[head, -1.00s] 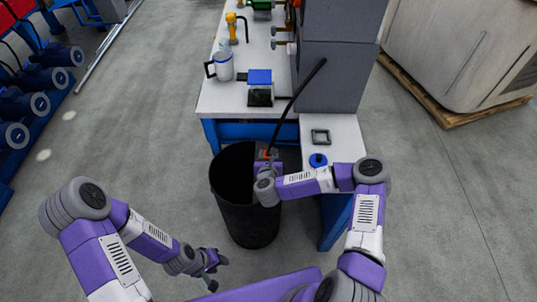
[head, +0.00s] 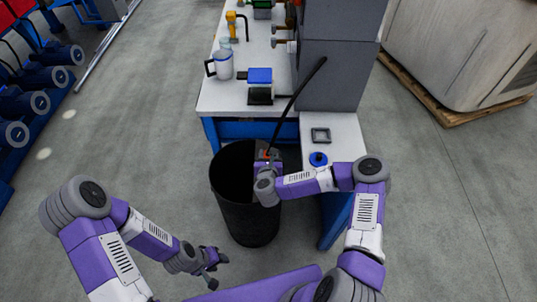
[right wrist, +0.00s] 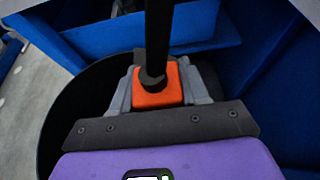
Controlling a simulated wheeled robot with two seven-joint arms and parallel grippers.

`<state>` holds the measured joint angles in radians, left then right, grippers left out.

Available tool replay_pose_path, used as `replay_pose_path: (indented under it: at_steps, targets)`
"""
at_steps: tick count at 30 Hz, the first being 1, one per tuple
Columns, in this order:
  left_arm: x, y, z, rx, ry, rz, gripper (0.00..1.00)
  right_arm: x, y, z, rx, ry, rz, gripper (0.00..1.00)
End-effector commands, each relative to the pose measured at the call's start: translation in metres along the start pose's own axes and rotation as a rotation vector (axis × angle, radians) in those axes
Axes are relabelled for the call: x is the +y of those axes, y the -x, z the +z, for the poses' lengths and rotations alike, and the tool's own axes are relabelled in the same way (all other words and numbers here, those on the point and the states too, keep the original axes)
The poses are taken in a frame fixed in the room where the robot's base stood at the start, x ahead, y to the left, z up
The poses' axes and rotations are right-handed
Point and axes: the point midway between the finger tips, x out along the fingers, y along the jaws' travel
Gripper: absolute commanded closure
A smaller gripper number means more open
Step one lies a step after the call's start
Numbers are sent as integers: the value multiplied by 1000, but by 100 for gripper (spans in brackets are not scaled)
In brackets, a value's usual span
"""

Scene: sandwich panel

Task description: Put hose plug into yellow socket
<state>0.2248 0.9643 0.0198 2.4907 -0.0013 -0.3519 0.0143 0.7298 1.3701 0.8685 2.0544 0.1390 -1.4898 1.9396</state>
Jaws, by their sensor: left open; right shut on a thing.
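My left gripper (head: 213,281) is open and empty, low over the floor. I cannot make out the yellow socket; a yellow item (head: 231,22) stands at the bench's far end, but I cannot tell what it is.
The black bin (head: 246,222) stands under the right gripper, against the blue-legged workbench (head: 223,104). A mug (head: 222,64) and a blue-topped device (head: 260,78) stand on it. The grey cabinet (head: 338,75) rises at right. A blue round item (head: 318,158) lies near the right forearm.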

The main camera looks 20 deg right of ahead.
Motion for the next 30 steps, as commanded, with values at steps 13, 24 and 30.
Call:
replay_pose_path:
  at_steps: [13,24,30]
  targets:
    - [-1,-2,0,0,0,0,57,0,-2,-3,-1,0,0,89]
    - [-2,-5,0,0,0,0,57,0,-3,-7,-1,0,0,51]
    - [-2,-5,0,0,0,0,57,0,-3,-7,-1,0,0,26]
